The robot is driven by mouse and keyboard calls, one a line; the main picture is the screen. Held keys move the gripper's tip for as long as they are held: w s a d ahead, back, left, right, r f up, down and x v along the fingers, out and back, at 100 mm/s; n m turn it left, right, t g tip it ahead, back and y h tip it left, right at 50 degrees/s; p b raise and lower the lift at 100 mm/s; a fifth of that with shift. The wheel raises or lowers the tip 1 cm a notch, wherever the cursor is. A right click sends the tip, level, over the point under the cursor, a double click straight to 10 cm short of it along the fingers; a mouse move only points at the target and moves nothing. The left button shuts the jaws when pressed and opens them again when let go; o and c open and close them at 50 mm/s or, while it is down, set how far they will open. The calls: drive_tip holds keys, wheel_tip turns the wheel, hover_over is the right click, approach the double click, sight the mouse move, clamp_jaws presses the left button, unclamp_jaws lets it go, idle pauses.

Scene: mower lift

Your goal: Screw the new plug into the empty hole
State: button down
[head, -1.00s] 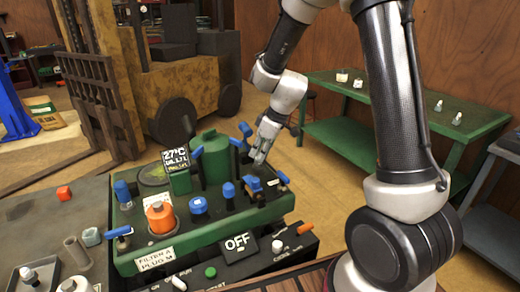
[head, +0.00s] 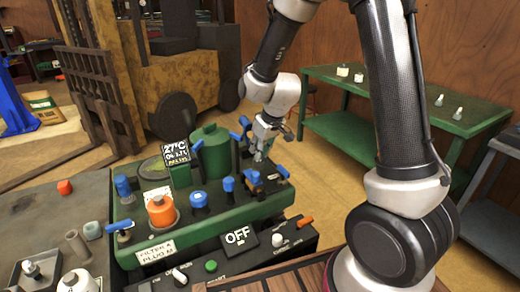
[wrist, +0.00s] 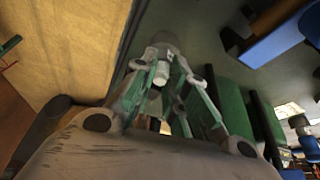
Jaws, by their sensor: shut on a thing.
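My gripper (head: 261,151) is over the back right part of the green machine block (head: 215,218), beside a blue-handled fitting. In the wrist view the fingers (wrist: 165,82) are closed around a small pale, whitish plug (wrist: 161,74). A label reading "FILTER A PLUG M" is on the block's front. An orange round cap (head: 160,210) and blue knobs stand on the block's top. I cannot make out the empty hole; the fingers and the fittings hide that spot. I cannot tell whether the plug touches the block.
A green cylinder (head: 212,152) and a 27°C display (head: 176,153) stand left of my gripper. An "OFF" sign (head: 238,236) is in front of the block. A grey bench (head: 45,215) with small parts is at left; a green table (head: 420,95) is at right.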

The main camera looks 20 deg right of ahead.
drive_tip(key=shift+m, duration=0.5)
drive_tip(key=c, duration=1.3)
unclamp_jaws()
drive_tip(key=shift+c, duration=0.2)
